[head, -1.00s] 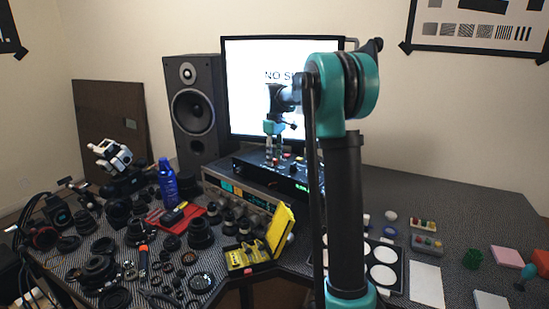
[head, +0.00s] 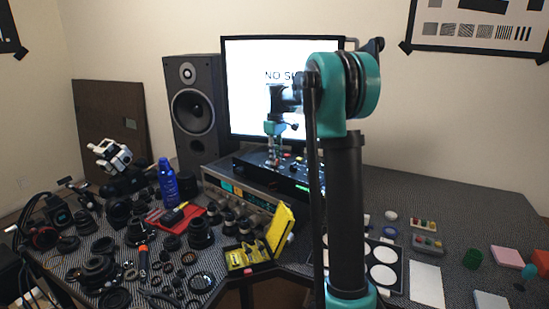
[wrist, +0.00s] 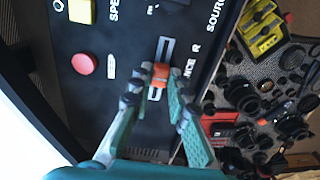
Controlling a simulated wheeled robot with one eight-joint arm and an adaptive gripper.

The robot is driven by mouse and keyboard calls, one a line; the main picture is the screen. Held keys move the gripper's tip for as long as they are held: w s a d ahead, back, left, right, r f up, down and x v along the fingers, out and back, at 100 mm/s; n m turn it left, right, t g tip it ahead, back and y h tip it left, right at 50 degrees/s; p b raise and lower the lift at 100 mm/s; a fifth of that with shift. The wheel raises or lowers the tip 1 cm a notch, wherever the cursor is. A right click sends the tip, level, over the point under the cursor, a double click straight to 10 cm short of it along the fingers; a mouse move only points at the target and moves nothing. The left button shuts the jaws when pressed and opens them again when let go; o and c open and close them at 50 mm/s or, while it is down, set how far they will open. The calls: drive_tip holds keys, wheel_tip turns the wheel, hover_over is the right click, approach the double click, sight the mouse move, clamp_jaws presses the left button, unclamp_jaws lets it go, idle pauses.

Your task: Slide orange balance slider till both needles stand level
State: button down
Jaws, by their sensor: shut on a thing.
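The orange balance slider (wrist: 160,73) sits in a short straight slot on a black panel. My gripper (wrist: 153,82) is shut on it, with one fingertip on each side. The slot (wrist: 166,48) shows beyond the slider, and part of the word beside it is covered. In the head view my gripper (head: 273,158) is down at the black control box (head: 265,173), in front of the monitor. The slider is too small to make out there. The needles cannot be made out in either view.
A red round button (wrist: 84,64) and a yellow-orange square button (wrist: 81,10) are on the same panel. The monitor (head: 240,80) stands close behind my gripper. A silver receiver (head: 238,196) sits in front of the box. Lens parts crowd the left of the table.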

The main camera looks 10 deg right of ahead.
sight(277, 160)
drive_tip(key=shift+s+d, duration=0.3)
drive_tip(key=c, duration=1.4)
unclamp_jaws()
drive_tip(key=shift+c, duration=0.2)
wheel_tip(277, 160, up, 12)
